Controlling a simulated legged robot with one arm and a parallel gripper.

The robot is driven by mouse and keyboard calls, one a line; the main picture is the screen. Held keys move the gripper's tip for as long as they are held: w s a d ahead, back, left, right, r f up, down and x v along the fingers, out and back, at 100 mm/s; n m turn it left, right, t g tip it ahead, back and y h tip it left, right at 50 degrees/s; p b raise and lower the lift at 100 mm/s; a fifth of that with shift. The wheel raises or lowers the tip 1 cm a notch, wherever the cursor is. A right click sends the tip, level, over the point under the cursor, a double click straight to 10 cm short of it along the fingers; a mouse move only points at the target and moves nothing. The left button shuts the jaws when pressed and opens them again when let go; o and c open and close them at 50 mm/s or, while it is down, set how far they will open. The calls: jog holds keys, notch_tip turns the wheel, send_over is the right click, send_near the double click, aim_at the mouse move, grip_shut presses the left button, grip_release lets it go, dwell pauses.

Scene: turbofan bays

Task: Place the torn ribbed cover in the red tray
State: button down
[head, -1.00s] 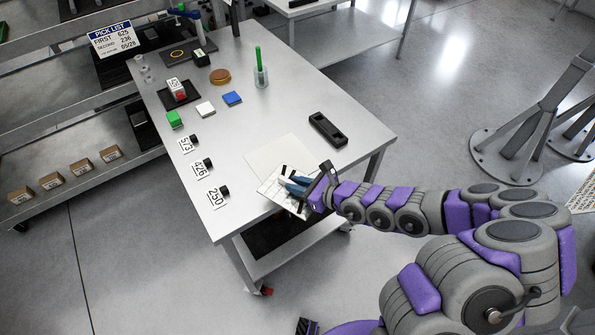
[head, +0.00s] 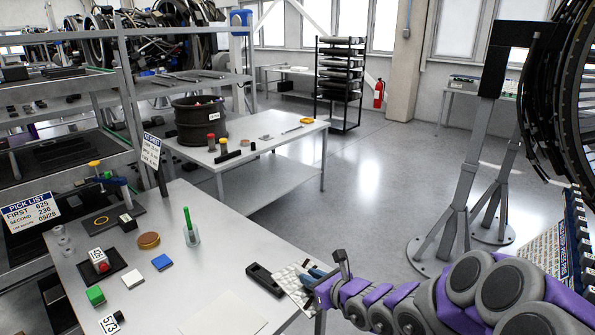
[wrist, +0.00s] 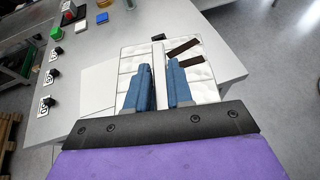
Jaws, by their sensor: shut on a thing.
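My gripper (wrist: 158,72) has two blue fingers shut on a raised white rib in the middle of a pale, quilted-looking cover (wrist: 201,92) with dark strips at its upper right. The fingers hide part of the cover. In the head view my gripper (head: 313,272) holds the cover (head: 287,281) at the table's right edge, close to a black slotted holder (head: 265,280). The cover appears raised above the table. I see no red tray in these frames.
The near table (head: 205,270) carries a white sheet (head: 224,314), a cup with a green stick (head: 191,236), coloured blocks and number tags. Farther back stand a second table (head: 285,140) with a dark drum (head: 200,120) and a black rack (head: 341,85). Open floor (head: 375,190) lies to the right.

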jog(key=w+d+r+m+t+h, duration=0.2)
jog(key=w+d+r+m+h, duration=0.1)
jog(key=d+r, duration=0.7)
jog(key=shift+d+r+m+h, duration=0.2)
jog(key=shift+d+m+h, duration=0.05)
jog(key=shift+m+h, duration=0.35)
jog(key=shift+f, duration=0.1)
